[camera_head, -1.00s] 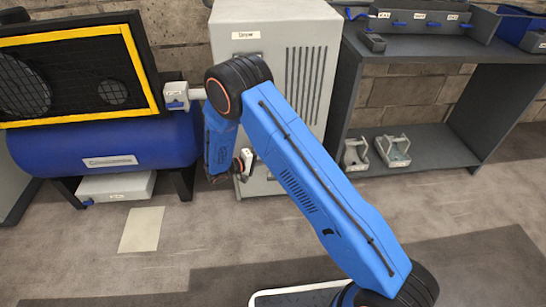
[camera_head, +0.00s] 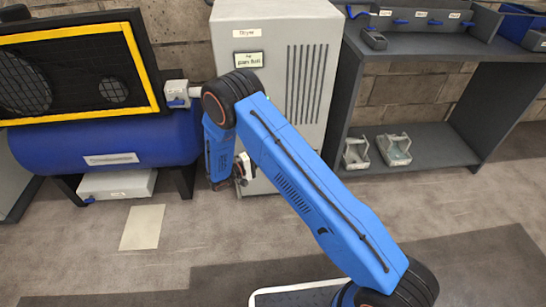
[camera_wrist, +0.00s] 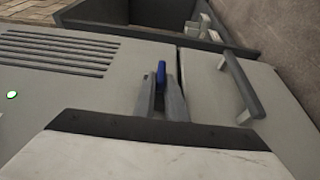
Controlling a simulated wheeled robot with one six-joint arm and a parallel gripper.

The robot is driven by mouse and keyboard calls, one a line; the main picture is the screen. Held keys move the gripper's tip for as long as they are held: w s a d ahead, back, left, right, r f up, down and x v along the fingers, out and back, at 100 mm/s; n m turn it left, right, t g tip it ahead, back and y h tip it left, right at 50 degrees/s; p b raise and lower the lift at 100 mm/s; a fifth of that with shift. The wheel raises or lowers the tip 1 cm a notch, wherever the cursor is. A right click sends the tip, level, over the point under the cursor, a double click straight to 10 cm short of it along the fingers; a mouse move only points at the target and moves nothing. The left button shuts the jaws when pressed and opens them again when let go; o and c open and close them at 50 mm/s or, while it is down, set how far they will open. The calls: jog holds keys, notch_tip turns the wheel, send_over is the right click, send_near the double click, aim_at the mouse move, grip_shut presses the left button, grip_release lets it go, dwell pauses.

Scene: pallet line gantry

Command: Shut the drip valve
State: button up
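A small blue lever (camera_wrist: 161,72) shows in the wrist view in front of the grey dryer cabinet (camera_wrist: 105,72), near the seam beside a panel with a bar handle (camera_wrist: 243,88). It may be the drip valve's handle; no label on it is readable. My gripper (camera_wrist: 161,84) is at the lever, with one grey finger on each side of it. The gap between the fingers is narrow, and I cannot tell whether they touch the lever.
A grey shelf unit (camera_head: 415,150) stands right. A flat sheet (camera_head: 142,227) lies on open floor.

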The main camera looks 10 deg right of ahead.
jog(key=o, duration=0.4)
jog(key=shift+c, duration=0.2)
jog(key=shift+a, duration=0.1)
jog(key=v, duration=1.7)
jog(key=shift+s, duration=0.15)
jog(key=shift+f, duration=0.1)
